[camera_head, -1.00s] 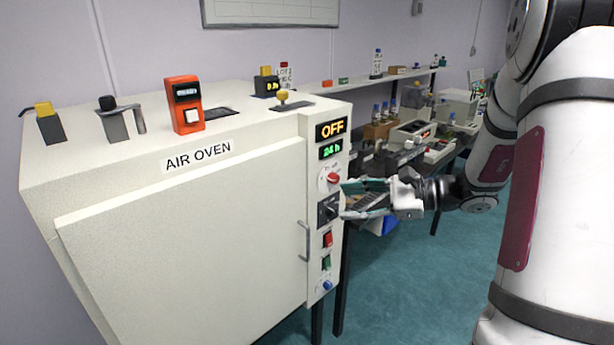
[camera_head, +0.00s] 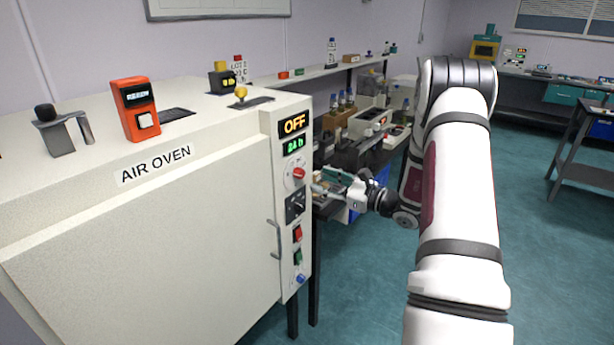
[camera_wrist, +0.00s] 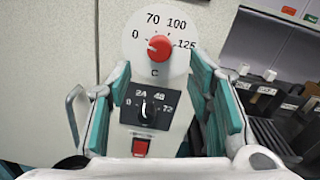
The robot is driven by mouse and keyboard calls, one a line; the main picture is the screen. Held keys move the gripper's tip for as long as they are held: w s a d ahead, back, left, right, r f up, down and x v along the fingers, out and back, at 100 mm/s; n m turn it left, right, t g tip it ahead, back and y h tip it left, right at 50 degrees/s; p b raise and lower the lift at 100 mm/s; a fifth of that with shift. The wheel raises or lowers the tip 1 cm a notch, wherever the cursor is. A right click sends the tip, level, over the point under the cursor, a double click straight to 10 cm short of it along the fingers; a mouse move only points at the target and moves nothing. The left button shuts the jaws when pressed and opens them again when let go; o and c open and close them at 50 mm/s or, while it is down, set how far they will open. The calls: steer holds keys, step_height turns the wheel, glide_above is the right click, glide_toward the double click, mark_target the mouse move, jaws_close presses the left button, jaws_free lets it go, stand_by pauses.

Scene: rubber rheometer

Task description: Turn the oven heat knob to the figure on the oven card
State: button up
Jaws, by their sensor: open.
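The air oven (camera_head: 150,230) stands at left with a control panel on its right front edge. The red heat knob (camera_head: 299,173) is near the panel's top. In the wrist view the red heat knob (camera_wrist: 160,47) sits on a white dial marked 0, 70, 100, 125 and C, and its pointer appears towards 0. My gripper (camera_head: 322,190) is open and empty in front of the panel. In the wrist view its teal-padded fingers (camera_wrist: 163,88) stand apart, below and either side of the heat knob, not touching it. I cannot make out the oven card's figure.
Below the heat knob is a black timer knob (camera_wrist: 147,111) marked 0, 24, 48, 72, then a red switch (camera_wrist: 141,147). The displays read OFF (camera_head: 294,124) and 24 h (camera_head: 293,145). A door handle (camera_head: 274,239) juts out left of the panel. A cluttered bench (camera_head: 340,198) stands behind.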

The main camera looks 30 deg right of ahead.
mark_target(303, 175)
steer(key=x, duration=0.6)
steer(key=shift+a, duration=0.1)
jaws_close()
